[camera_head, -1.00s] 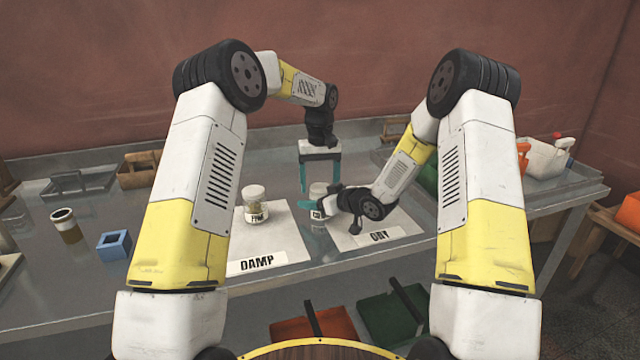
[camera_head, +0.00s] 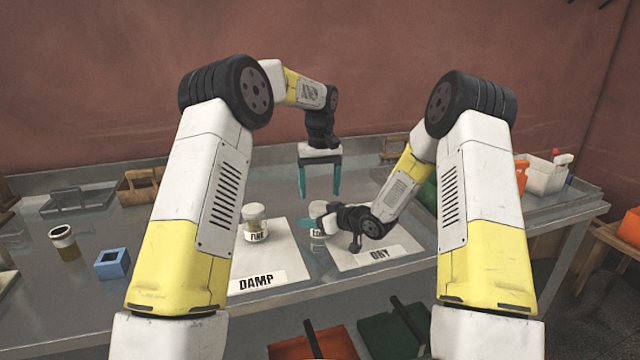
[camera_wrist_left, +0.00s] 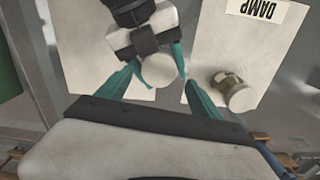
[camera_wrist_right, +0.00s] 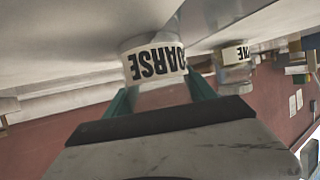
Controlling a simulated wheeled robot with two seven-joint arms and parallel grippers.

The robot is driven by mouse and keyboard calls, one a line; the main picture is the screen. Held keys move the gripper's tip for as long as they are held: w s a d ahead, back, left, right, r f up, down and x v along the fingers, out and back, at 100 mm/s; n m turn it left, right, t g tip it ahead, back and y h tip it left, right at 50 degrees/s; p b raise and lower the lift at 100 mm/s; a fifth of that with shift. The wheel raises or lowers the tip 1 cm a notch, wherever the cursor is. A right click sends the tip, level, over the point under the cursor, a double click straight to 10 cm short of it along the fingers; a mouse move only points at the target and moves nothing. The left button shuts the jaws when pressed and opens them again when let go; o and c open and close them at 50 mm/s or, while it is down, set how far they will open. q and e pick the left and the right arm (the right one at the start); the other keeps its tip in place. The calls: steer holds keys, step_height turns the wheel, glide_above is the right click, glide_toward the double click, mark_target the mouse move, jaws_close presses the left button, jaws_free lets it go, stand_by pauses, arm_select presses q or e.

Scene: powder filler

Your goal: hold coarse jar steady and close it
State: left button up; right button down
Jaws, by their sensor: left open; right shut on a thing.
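The coarse jar (camera_head: 318,233), with a white label, stands upright between the two mats; its label reads COARSE in the right wrist view (camera_wrist_right: 155,62). Its round white top (camera_wrist_left: 162,70) shows from above in the left wrist view. My right gripper (camera_wrist_right: 160,90) is shut on the jar body from the side, low near the table. My left gripper (camera_head: 319,192) is open and empty, pointing down above the jar top, with a gap between them. The right gripper's far finger is partly hidden in the head view.
The fine jar (camera_head: 255,222) stands on the DAMP mat (camera_head: 290,255), left of the coarse jar. The DRY mat (camera_head: 400,240) lies to the right. A white caddy (camera_head: 545,175) is at far right.

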mark_target(320, 205)
arm_select(q)
steer(key=shift+s+r+n, duration=0.1)
steer(key=shift+r+n, duration=0.05)
steer(key=shift+n, duration=0.85)
steer(key=shift+r+n, duration=0.3)
steer(key=shift+n, duration=0.3)
steer(key=shift+r+n, duration=1.35)
steer(key=shift+n, duration=0.05)
steer(key=shift+f, duration=4.05)
steer(key=shift+c, duration=0.2)
steer(key=c, duration=1.4)
steer(key=m, duration=0.6)
steer(key=shift+w+m, duration=0.2)
steer(key=shift+m, duration=0.1)
